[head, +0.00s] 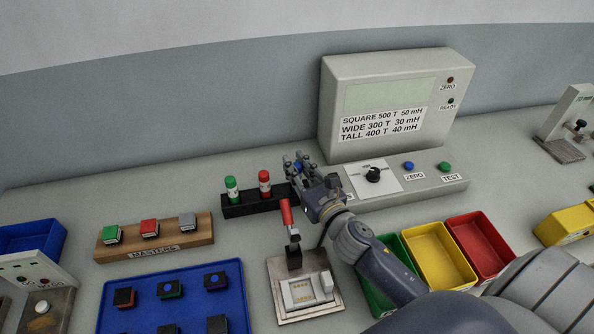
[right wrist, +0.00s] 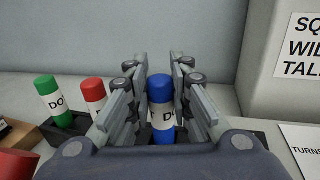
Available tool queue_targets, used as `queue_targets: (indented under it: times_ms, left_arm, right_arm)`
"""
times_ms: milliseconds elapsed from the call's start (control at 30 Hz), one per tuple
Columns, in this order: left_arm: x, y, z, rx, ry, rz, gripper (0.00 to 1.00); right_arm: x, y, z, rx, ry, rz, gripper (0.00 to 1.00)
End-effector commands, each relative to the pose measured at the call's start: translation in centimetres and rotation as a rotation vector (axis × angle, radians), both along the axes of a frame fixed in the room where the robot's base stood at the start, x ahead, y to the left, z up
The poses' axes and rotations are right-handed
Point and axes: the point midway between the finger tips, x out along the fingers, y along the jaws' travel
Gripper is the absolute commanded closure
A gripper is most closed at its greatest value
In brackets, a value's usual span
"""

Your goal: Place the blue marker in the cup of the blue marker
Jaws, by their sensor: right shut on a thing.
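The blue marker (right wrist: 161,108) stands upright between the fingers of my right gripper (right wrist: 160,85), with its blue cap up. My right gripper (head: 297,165) is shut on it at the right end of the black marker holder (head: 240,208). The fingers hide most of the marker in the head view. The marker's lower end and the cup under it are hidden, so I cannot tell whether it is seated. A green marker (head: 232,188) and a red marker (head: 264,183) stand in the holder to the left. My left gripper is not in view.
A test device (head: 395,100) with a knob and buttons stands behind and right. A red-handled fixture (head: 287,213) is in front of the holder. Green, yellow (head: 440,257) and red bins lie right. A masters block (head: 155,238) and blue tray (head: 235,275) lie left.

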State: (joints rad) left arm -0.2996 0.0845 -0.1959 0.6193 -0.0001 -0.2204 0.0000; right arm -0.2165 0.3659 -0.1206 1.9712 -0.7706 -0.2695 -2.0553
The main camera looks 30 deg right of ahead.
Motion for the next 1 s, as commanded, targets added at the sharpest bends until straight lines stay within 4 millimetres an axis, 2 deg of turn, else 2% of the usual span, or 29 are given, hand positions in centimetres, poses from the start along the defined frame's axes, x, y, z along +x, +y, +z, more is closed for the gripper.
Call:
queue_targets:
  times_ms: [167,433,467,533,933,1000]
  left_arm:
    - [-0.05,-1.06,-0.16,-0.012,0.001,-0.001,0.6]
    - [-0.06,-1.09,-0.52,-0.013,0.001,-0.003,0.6]
    - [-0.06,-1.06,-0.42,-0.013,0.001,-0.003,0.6]
    - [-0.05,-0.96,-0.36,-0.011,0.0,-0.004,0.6]
    - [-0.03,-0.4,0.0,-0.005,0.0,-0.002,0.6]
    - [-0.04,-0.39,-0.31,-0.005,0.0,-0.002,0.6]
  right_arm:
    - [-0.02,0.03,-0.61,-0.001,-0.001,0.001,0.96]
    - [-0.01,0.04,-1.02,-0.001,0.0,0.001,0.96]
    - [-0.01,0.04,-0.93,-0.001,0.0,0.001,0.76]
    - [-0.01,0.04,-0.87,-0.001,0.0,0.001,0.6]
    - [-0.01,0.03,-0.44,0.0,-0.001,0.001,0.6]
    - [-0.56,0.04,-0.73,0.0,0.001,0.001,0.6]
